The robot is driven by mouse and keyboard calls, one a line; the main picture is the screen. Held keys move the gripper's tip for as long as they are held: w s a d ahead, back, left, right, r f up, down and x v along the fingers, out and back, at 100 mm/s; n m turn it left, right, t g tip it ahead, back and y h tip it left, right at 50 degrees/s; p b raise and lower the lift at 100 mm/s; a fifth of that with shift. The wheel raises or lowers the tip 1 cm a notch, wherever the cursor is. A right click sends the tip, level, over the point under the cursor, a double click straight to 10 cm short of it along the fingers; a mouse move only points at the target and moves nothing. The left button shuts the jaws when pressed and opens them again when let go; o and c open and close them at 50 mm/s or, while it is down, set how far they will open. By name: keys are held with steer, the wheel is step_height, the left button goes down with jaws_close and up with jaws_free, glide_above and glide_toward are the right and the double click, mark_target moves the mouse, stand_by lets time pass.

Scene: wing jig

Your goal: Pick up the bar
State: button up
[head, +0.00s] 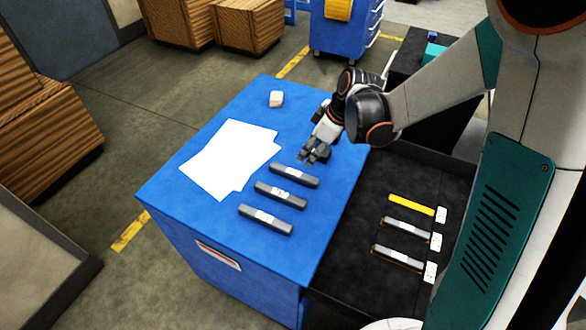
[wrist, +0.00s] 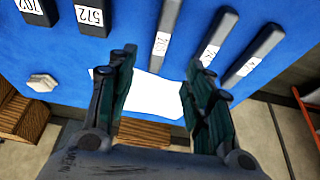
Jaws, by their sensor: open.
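Three dark grey bars with white labels lie side by side on the blue table top: a far bar (head: 294,175), a middle bar (head: 280,195) and a near bar (head: 265,219). Which one is meant cannot be told. My gripper (head: 312,153) is open and empty above the table, just beyond the far bar. In the wrist view, the fingers of my gripper (wrist: 162,88) are spread apart, and one labelled bar (wrist: 167,22) lies ahead of the gap between them. Two more bars (wrist: 212,42) (wrist: 255,50) lie to its right.
White paper sheets (head: 228,155) and a small pale block (head: 276,99) lie on the blue table (head: 175,190). Two dark labelled blocks (wrist: 90,15) (wrist: 38,10) show in the wrist view. A black tray (head: 350,250) at right holds a yellow bar (head: 411,205) and two grey bars (head: 406,229).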

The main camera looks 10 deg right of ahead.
mark_target(294, 172)
steer(key=b+x, duration=0.3)
steer(key=x, duration=0.9)
steer(key=shift+s+a+f+b, duration=0.1)
steer(key=shift+a+f+b, duration=0.1)
steer(key=shift+f+b, duration=0.15)
steer(key=shift+r, duration=0.1)
jaws_close()
